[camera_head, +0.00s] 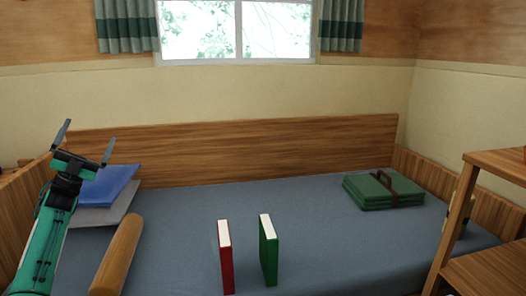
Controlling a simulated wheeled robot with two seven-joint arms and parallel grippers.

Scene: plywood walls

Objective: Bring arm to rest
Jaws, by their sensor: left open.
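My left arm comes in from the lower left, teal and black, pointing up. My left gripper (85,145) is open, its two dark fingers spread wide and nothing between them. It shows in front of the left end of the bed, over the edge of a blue folded item (108,186). My right gripper is not in view.
The bed (330,240) has a grey-blue cover. A red book (226,258) and a green book (268,250) stand upright on it. A strapped green bundle (384,190) lies back right. A wooden shelf (490,268) stands at right. A rounded wooden bar (118,256) is beside my left arm.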

